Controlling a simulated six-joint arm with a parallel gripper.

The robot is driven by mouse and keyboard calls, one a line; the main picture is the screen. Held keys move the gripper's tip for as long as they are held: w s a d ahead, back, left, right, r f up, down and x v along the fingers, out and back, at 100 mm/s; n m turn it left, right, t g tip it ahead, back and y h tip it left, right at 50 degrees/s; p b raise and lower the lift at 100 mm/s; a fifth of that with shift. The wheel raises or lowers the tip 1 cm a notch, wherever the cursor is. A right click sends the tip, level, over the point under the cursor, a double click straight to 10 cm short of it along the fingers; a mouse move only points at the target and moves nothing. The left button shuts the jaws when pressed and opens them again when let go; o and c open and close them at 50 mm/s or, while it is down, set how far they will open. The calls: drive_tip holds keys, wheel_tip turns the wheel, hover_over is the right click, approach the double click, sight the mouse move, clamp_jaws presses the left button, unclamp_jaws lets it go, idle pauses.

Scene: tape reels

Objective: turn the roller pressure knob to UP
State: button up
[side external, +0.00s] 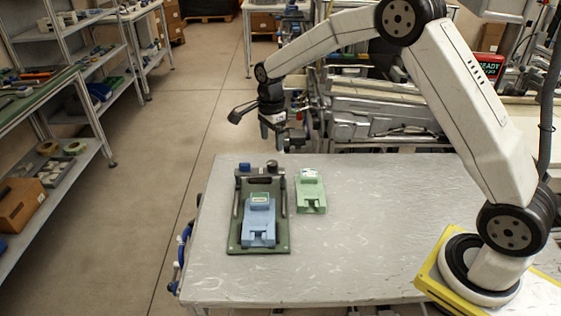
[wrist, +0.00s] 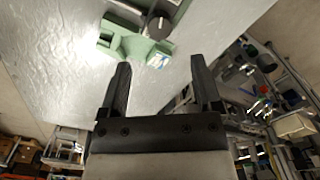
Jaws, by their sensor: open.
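A dark green fixture plate (side external: 236,243) lies on the left part of the table and carries a blue cassette-like block (side external: 258,222). At its far end are a small dark knob-like part with a pale top (side external: 271,164) and a blue block (side external: 244,168). The knob's setting is too small to read. My gripper (side external: 273,140) hangs above and beyond the fixture, apart from it. In the wrist view my gripper (wrist: 164,72) is open and empty.
A light green block (side external: 311,193) lies to the right of the fixture. The grey table (side external: 390,230) is mostly clear to the right. Shelving (side external: 75,150) stands at the left, across an open floor. Machinery (side external: 375,115) stands behind the table.

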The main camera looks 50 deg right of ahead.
sight(272, 162)
drive_tip(key=shift+f, duration=3.9)
clamp_jaws()
